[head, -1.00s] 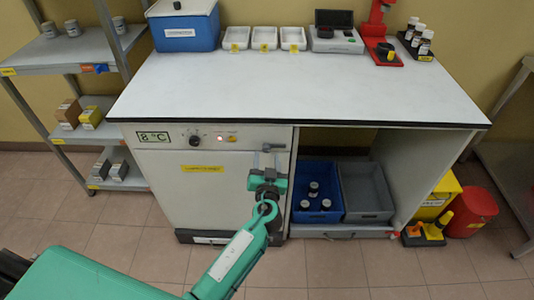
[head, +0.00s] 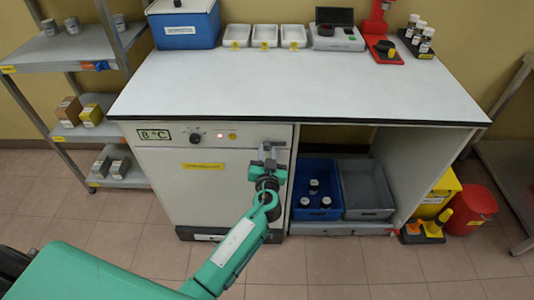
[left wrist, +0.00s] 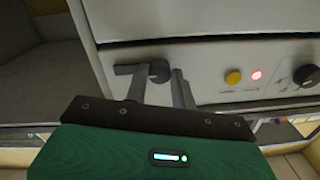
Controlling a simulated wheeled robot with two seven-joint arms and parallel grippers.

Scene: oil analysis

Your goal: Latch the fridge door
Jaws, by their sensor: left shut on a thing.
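The white fridge (head: 205,190) is built in under the left of the workbench, and its door looks flush with the front. Its grey latch handle (head: 274,145) is at the upper right of the door. My left gripper (head: 268,160) is at this handle, shut on it. In the left wrist view, the latch (left wrist: 158,71) with its round pivot shows between and behind my grey fingers (left wrist: 158,90). The fingers partly hide the handle, so its exact angle is hard to tell. My right gripper is not in view.
The fridge panel has an 8 °C display (head: 155,135), a knob (head: 195,138) and lights. Right of the fridge, a blue bin (head: 318,172) with several bottles and a grey bin (head: 367,190) stand under the bench. A shelf rack (head: 75,55) stands at left. The floor in front is free.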

